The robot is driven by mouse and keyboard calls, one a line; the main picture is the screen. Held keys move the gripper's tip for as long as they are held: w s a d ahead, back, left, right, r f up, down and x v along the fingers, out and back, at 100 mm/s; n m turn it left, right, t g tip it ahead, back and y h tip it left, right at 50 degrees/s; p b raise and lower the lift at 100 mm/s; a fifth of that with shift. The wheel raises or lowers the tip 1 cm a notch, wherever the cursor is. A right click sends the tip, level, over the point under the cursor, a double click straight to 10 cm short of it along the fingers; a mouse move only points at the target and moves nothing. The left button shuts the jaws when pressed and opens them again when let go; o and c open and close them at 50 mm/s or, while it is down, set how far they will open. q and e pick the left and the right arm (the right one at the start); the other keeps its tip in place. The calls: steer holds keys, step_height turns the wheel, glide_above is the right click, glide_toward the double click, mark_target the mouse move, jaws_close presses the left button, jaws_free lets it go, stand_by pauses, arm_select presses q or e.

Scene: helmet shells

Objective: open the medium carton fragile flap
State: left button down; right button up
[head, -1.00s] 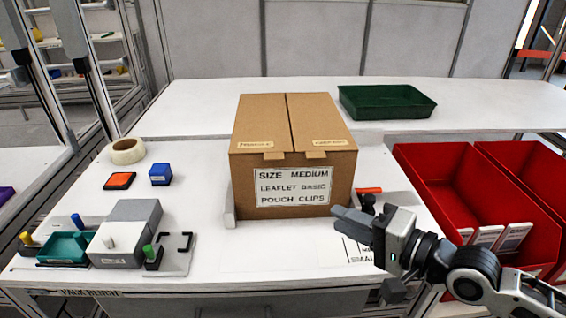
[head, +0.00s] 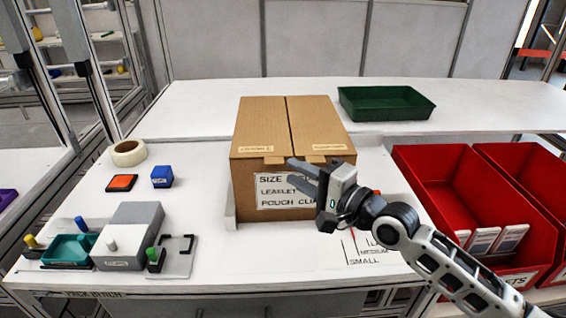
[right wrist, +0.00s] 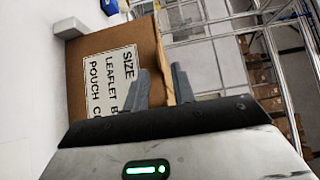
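The medium carton (head: 245,180) stands shut on the bench, with two top flaps meeting at a centre seam. The left flap (head: 262,120) and right flap (head: 318,120) each carry a small label and a front tab; the label words are too blurred to read surely. My right gripper (head: 291,172) is open and empty in front of the carton's front face, covering part of its size label. In the right wrist view the open fingers (right wrist: 160,80) appear either side of the carton's top front edge (right wrist: 158,50); contact cannot be told. My left gripper is out of view.
A green tray (head: 387,115) sits behind on the back table. Red bins (head: 440,165) stand at the right. A tape roll (head: 128,153), an orange pad (head: 121,183), a blue block (head: 162,176) and a grey device (head: 135,225) are at the left.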

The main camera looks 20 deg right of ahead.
steer(key=shift+x, duration=2.25)
steer(key=shift+c, duration=0.3)
jaws_close()
